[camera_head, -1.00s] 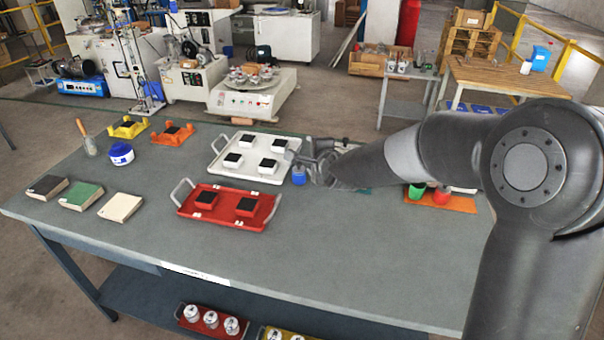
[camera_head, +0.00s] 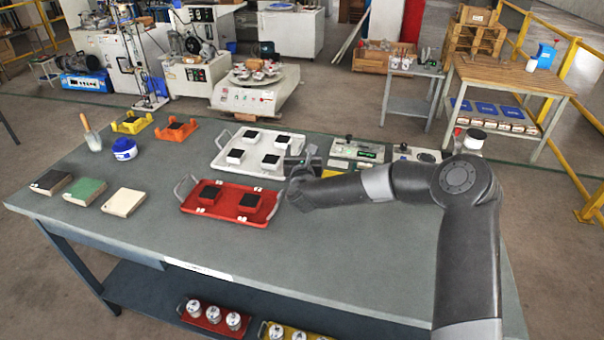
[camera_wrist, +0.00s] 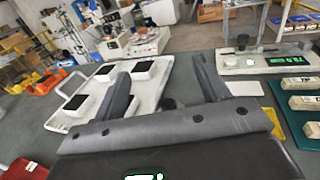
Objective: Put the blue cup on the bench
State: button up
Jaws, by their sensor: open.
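My gripper (camera_head: 302,166) is over the bench (camera_head: 330,250), at the right end of the red tray and in front of the white tray. I cannot make out a blue cup in either current view; my arm and gripper hide part of the bench. A blue and white round tub (camera_head: 124,149) stands at the left of the bench.
The red tray (camera_head: 184,187) and white tray (camera_head: 218,158) hold black-topped tiles. Books (camera_head: 87,190), orange holder (camera_head: 177,131) and yellow holder (camera_head: 132,123) are at left. Instruments (camera_head: 357,152) stand at the back right. The bench front is clear.

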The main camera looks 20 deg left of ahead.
notch_tip(320, 180, down, 6)
jog(key=shift+r, duration=0.1)
jog(key=shift+w+a+f, duration=0.15)
jog(key=shift+w+f, duration=0.05)
jog(key=shift+w, duration=0.25)
jog(key=shift+w+a+f, duration=0.1)
jog(key=shift+w+f, duration=0.05)
jog(key=shift+w, duration=0.25)
jog(key=shift+w+a, duration=0.15)
jog(key=shift+w, duration=0.45)
jog(key=c, duration=1.2)
jog(key=shift+c, duration=0.2)
jog(key=shift+r, duration=0.1)
